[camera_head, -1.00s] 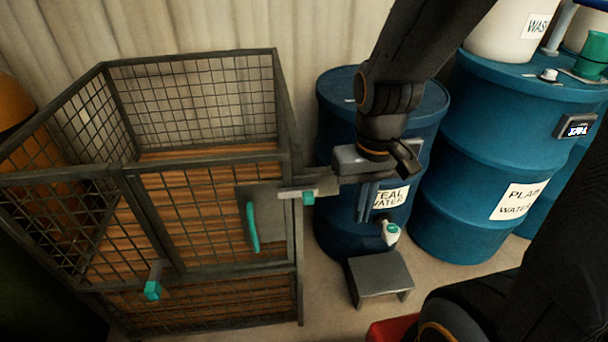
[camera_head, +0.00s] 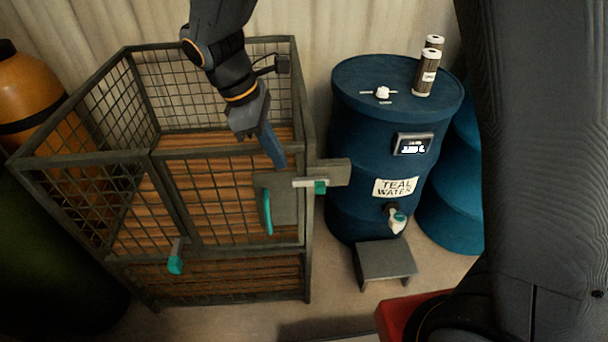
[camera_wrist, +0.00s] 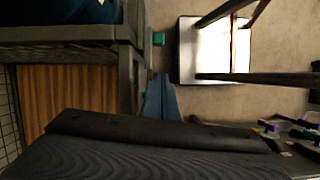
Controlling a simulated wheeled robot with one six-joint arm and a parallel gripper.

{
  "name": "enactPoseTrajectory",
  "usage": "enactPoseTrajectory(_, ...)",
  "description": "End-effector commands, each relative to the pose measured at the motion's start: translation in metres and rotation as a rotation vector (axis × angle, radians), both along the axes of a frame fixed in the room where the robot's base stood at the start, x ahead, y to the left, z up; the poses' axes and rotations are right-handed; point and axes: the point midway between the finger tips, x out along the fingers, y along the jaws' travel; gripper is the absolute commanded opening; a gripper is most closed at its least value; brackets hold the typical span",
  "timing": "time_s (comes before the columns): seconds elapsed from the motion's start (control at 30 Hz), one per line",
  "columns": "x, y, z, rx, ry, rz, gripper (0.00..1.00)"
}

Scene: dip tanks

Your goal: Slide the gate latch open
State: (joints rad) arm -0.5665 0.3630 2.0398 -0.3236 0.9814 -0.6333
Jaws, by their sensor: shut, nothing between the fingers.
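The gate latch is a pale sliding bar (camera_head: 303,183) with a teal knob (camera_head: 320,187), at the upper right of the cage gate. The bar reaches from the gate's grey plate (camera_head: 280,208) across the post to a grey plate (camera_head: 338,172) on the right. A curved teal handle (camera_head: 267,211) is on the gate's plate. My gripper (camera_head: 281,164) points down, shut and empty, by the gate's top rail, just above and left of the latch bar. Its blue fingers (camera_wrist: 160,80) show in the wrist view, with a small teal block (camera_wrist: 158,38) beyond them.
The wire cage (camera_head: 85,158) has another teal-tipped part (camera_head: 175,260) lower left. A blue teal-water barrel (camera_head: 360,150) stands close right of the latch, with a grey stool (camera_head: 385,261) before it. An orange tank (camera_head: 35,85) is at left.

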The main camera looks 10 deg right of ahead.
Motion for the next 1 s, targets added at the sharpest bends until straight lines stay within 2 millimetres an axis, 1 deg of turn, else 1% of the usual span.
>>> enactPoseTrajectory(0.03,0.001,0.011,0.004,-0.015,0.010,0.052,0.00)
enactPoseTrajectory(0.13,0.002,0.020,0.006,-0.033,0.021,0.111,0.00)
enactPoseTrajectory(0.23,0.003,0.022,0.007,-0.038,0.024,0.126,0.00)
enactPoseTrajectory(0.57,0.003,0.020,0.004,-0.037,0.024,0.120,0.00)
enactPoseTrajectory(0.67,0.002,0.017,-0.005,-0.038,0.026,0.120,0.00)
enactPoseTrajectory(0.77,0.002,0.011,-0.018,-0.039,0.026,0.120,0.00)
enactPoseTrajectory(1.0,0.001,-0.007,-0.062,-0.038,0.028,0.119,0.00)
